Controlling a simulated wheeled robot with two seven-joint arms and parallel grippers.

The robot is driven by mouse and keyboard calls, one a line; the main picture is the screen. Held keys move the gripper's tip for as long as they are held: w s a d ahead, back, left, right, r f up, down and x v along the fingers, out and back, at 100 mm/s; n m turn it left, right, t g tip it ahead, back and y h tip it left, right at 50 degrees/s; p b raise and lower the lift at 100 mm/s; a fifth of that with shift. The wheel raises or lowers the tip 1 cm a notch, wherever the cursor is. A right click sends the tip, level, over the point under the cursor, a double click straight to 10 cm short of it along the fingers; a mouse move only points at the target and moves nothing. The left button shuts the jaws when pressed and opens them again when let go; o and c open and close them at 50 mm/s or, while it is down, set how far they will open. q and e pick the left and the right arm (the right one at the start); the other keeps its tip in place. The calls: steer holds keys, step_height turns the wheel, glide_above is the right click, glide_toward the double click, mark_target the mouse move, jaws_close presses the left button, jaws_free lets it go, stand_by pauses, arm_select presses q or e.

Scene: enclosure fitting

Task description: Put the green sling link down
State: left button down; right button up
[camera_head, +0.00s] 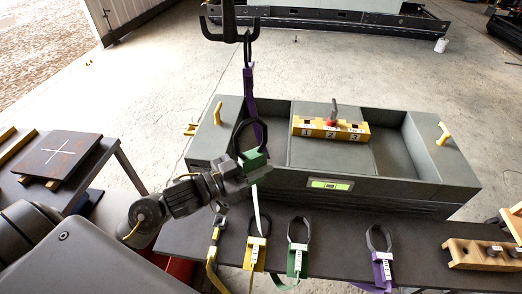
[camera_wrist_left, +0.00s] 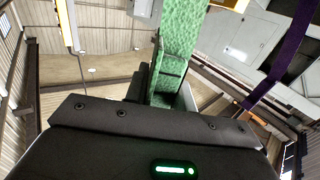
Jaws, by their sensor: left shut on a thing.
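My left gripper (camera_head: 243,172) is shut on a green block (camera_head: 254,160) with a black loop, the green sling link, held above the table near the left front of the grey enclosure. In the left wrist view the green sling link (camera_wrist_left: 182,35) rises from between the jaws (camera_wrist_left: 170,92). A purple strap (camera_head: 248,90) hangs from a dark overhead hook (camera_head: 232,32) and ends close behind the black loop; I cannot tell whether they are joined. Another green tag (camera_head: 297,260) with a loop lies on the table. My right gripper is not in view.
The dark table (camera_head: 335,240) also bears a yellow tag (camera_head: 254,254), a purple tag (camera_head: 382,270) and a wooden block (camera_head: 480,254). The grey enclosure (camera_head: 455,170) holds a yellow numbered block (camera_head: 330,128). A board with a white cross (camera_head: 60,152) lies at left. Bare table shows between the tags.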

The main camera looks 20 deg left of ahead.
arm_select(q)
steer(key=d+r+m+g+h, duration=0.3)
steer(key=d+g, duration=0.1)
steer(key=d, duration=0.2)
steer(key=d+r+m+g+h, duration=0.3)
steer(key=d+m+g, duration=0.1)
steer(key=d, duration=0.3)
steer(key=shift+r+g+h, duration=0.25)
steer(key=shift+g+h, duration=0.05)
steer(key=shift+h, duration=0.1)
steer(key=shift+w+d, duration=0.1)
